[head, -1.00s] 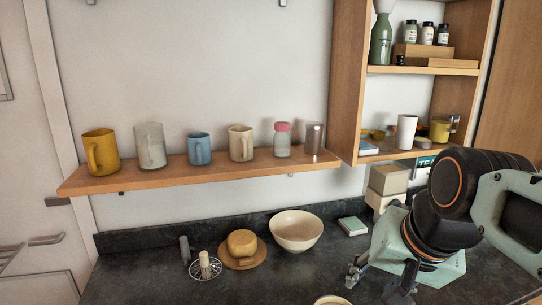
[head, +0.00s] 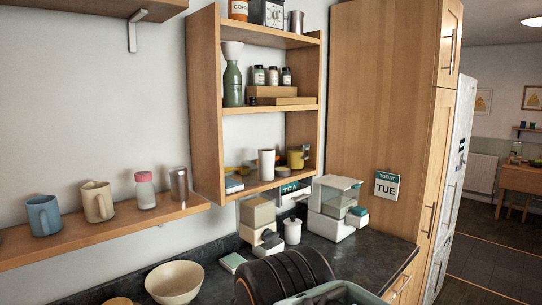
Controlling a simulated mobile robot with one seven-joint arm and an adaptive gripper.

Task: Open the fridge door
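A tall pale grey-white unit, which looks like the fridge (head: 461,140), stands at the right in the head view, just past the tall wooden cabinet. I see its front at a steep angle. An upper vertical handle (head: 450,193) and a lower one (head: 437,276) show on it. Its doors look shut, as no gap shows. My arm's black and mint links fill the bottom middle of the view, over the counter and well left of the fridge. My gripper is out of view.
The tall wooden cabinet (head: 382,100) stands between the counter and the fridge. The dark counter (head: 350,256) holds a coffee machine (head: 336,208), a bowl (head: 174,283) and boxes. A shelf with mugs (head: 75,236) is at left. Open floor (head: 490,265) lies right of the fridge.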

